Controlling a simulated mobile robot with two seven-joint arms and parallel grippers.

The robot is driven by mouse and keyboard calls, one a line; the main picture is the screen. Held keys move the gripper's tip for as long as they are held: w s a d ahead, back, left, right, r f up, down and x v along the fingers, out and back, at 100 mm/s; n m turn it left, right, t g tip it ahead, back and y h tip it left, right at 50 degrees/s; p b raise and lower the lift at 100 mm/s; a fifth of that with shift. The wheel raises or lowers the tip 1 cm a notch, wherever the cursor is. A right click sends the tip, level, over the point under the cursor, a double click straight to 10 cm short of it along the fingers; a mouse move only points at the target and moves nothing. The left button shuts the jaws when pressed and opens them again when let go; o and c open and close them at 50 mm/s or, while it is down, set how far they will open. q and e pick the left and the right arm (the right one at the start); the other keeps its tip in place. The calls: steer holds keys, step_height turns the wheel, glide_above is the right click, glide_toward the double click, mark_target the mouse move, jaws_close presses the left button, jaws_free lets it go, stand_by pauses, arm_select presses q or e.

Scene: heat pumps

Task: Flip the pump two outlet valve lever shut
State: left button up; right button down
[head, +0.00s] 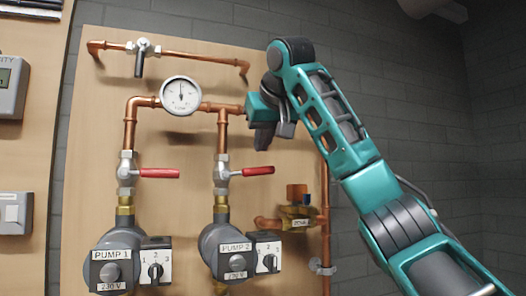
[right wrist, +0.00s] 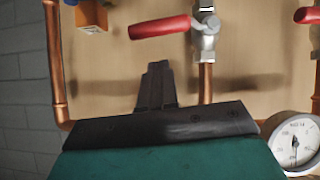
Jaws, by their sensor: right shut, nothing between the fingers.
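The pump two outlet valve (head: 221,174) sits on the vertical copper pipe above pump two (head: 228,252). Its red lever (head: 258,171) points right, lying across the pipe and nearly level. My right gripper (head: 264,140) is shut and empty, just above the lever and apart from it in the picture. In the right wrist view, which looks upside down, the shut fingers (right wrist: 158,80) point toward the red lever (right wrist: 160,27) and its valve body (right wrist: 206,38). A gap shows between fingertips and lever. My left gripper is not in view.
Pump one's valve (head: 127,172) has a similar red lever (head: 160,173) to the left. A pressure gauge (head: 181,96) hangs on the upper pipe. A brass zone valve (head: 297,217) sits low right. The board (head: 185,215) between the two pipes is clear.

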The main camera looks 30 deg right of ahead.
mark_target(262, 169)
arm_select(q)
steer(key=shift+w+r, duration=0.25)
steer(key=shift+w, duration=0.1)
arm_select(e)
steer(key=shift+w+d+f, duration=0.1)
steer(key=shift+f, duration=0.65)
steer(key=shift+w+d+f, duration=0.1)
steer(key=shift+f, duration=0.6)
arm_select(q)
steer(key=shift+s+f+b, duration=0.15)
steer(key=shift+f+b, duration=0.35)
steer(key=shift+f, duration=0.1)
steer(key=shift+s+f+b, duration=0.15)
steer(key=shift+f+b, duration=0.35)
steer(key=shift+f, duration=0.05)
arm_select(e)
steer(key=shift+s+d+f+m+t+y, duration=0.1)
steer(key=shift+d+f+m+t+y, duration=0.05)
steer(key=shift+f+m+y, duration=0.35)
steer(key=shift+s+d+f+m+t+y, duration=0.1)
steer(key=shift+f+m+t+y, duration=0.05)
steer(key=shift+f+m+y, duration=0.3)
